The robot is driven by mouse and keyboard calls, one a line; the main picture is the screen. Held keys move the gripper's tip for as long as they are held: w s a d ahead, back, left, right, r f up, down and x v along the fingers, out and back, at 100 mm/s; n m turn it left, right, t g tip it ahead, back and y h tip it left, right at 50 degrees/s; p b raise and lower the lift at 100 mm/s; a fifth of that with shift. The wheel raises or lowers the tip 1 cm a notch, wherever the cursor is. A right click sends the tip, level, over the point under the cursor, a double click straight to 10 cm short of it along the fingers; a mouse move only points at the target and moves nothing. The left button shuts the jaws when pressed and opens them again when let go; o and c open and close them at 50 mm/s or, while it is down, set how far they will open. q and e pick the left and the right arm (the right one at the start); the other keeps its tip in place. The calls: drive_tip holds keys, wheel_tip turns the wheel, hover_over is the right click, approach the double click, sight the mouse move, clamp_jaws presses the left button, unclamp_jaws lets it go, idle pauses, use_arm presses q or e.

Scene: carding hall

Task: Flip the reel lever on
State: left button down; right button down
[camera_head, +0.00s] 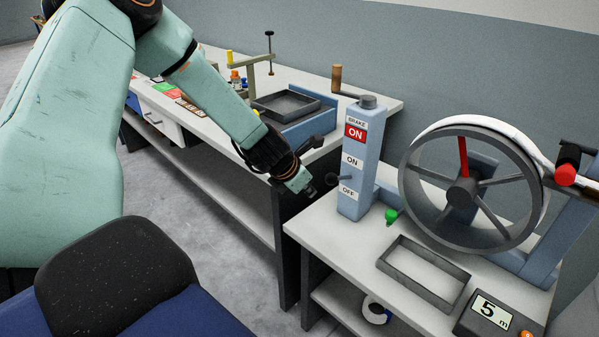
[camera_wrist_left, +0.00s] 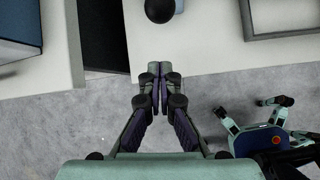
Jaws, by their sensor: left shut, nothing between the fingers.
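The blue reel post (camera_head: 361,150) stands on the near table, with a BRAKE label and red ON sign at its top and ON and OFF labels lower down. The reel lever, with a dark ball knob (camera_head: 331,178), sticks out from its left side between the ON and OFF labels. In the left wrist view the dark ball (camera_wrist_left: 160,10) is at the top edge, ahead of the fingertips. My left gripper (camera_head: 309,192) is shut and empty, just left of and slightly below the knob, apart from it. It also shows in the wrist view (camera_wrist_left: 159,72).
A large spoked reel (camera_head: 462,192) with a red spoke stands right of the post. A green knob (camera_head: 391,215), an empty grey tray (camera_head: 383,263) and a counter reading 5 m (camera_head: 491,310) share the table. A longer bench (camera_head: 221,120) stands behind, across a gap.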

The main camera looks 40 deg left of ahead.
use_arm(q)
drive_tip(key=shift+p+v, duration=2.05)
drive_tip(key=shift+v, duration=0.8)
drive_tip(key=shift+w+r, duration=0.1)
drive_tip(key=shift+w, duration=0.05)
